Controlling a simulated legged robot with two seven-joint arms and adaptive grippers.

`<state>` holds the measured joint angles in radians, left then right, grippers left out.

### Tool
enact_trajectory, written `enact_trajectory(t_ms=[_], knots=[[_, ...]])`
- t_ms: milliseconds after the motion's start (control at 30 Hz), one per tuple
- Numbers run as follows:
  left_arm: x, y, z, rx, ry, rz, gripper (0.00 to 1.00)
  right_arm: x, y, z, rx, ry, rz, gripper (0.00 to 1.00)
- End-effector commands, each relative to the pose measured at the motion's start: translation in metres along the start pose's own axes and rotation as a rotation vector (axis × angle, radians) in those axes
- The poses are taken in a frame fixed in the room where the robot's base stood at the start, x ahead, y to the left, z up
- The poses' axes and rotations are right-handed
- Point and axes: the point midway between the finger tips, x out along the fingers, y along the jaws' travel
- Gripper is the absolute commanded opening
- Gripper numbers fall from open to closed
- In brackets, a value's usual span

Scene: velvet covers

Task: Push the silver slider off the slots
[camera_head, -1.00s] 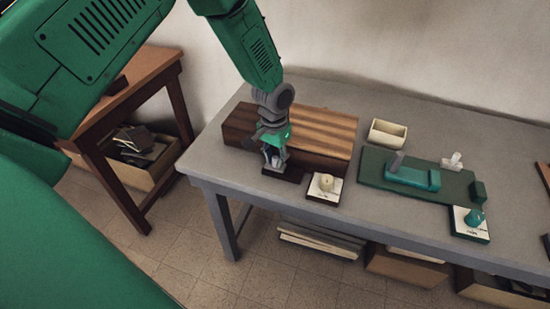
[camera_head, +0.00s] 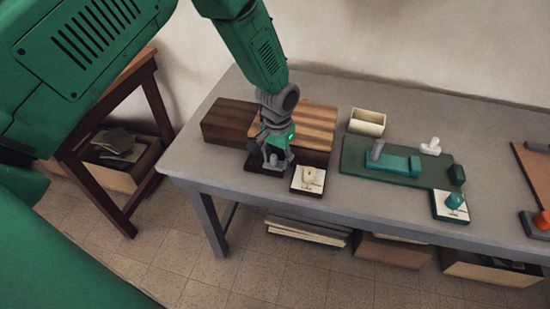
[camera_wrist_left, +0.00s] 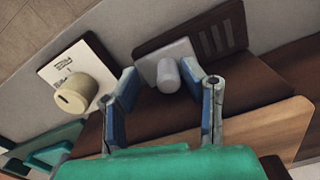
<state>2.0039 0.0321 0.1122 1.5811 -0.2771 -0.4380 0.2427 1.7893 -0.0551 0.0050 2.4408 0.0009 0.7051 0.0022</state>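The silver slider (camera_wrist_left: 177,62) with its rounded knob sits on a dark plate (camera_wrist_left: 262,92) in the left wrist view. It lies at the plate's end nearest the cream knob. Several dark slots (camera_wrist_left: 216,38) show uncovered beside it. My left gripper (camera_wrist_left: 160,80) has its fingers apart, one on each side of the slider's knob; I cannot tell whether either finger touches it. In the head view my left gripper (camera_head: 272,160) is low over the dark plate (camera_head: 254,164) and hides much of the slider. My right gripper is not in view.
A wooden box (camera_head: 228,120) with a striped top stands just behind the plate. A cream knob (camera_head: 310,175) on a white card is close on the right. Farther right are a cream tray (camera_head: 367,122), a green board (camera_head: 352,170) and a teal knob (camera_head: 455,200).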

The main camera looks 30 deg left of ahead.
Motion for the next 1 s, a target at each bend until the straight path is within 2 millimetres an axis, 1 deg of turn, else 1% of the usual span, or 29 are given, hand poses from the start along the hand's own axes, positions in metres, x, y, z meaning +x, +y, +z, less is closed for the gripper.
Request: enact_trajectory(t_ms=[67, 167, 267, 500, 600, 700, 833, 1000], knots=[[-0.003, -0.001, 0.0, 0.0, 0.001, 0.0, 0.37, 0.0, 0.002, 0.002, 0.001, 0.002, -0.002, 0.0], [-0.012, -0.003, -0.001, -0.001, 0.003, 0.002, 0.37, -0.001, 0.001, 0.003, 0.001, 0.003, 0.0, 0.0], [-0.029, -0.004, -0.002, -0.002, 0.005, 0.003, 0.37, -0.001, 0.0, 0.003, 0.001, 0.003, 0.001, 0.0], [-0.08, -0.006, -0.002, -0.001, 0.003, 0.006, 0.37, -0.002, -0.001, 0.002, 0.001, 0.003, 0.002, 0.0], [-0.097, -0.005, -0.002, -0.001, 0.002, 0.006, 0.37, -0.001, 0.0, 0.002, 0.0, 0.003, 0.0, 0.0], [-0.108, -0.004, -0.002, 0.0, 0.001, 0.006, 0.37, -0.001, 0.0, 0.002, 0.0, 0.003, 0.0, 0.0], [-0.116, -0.003, -0.002, 0.001, -0.002, 0.005, 0.37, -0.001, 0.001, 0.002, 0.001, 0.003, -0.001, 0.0], [-0.117, -0.004, -0.002, 0.001, -0.002, 0.006, 0.37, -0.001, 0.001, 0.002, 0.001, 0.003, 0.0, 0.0]])
